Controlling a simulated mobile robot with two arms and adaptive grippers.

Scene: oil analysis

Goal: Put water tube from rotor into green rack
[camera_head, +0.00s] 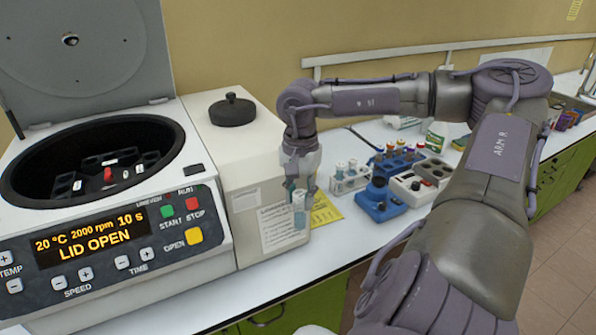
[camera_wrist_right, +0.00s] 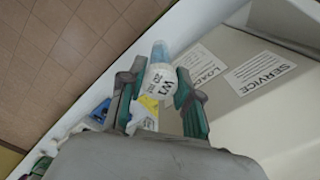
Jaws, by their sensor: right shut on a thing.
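My right gripper (camera_head: 300,183) is shut on a tube (camera_head: 299,207) beside the white box right of the centrifuge, above the bench. In the right wrist view, the tube (camera_wrist_right: 160,78) lies between the two green-padded fingers of the gripper (camera_wrist_right: 158,100). It has a white label reading W1 and a light blue end. The rotor (camera_head: 125,176) sits in the open centrifuge bowl, with a red part and several white pieces showing. I cannot pick out a green rack for certain. My left gripper is not in view.
The centrifuge (camera_head: 215,235) stands at left, its display reading LID OPEN. A pale rack (camera_head: 350,184) with tubes, a blue device (camera_head: 380,203), a blue rack (camera_head: 398,162) and a white device (camera_head: 412,190) stand farther right. A yellow sheet (camera_head: 325,210) lies near the gripper.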

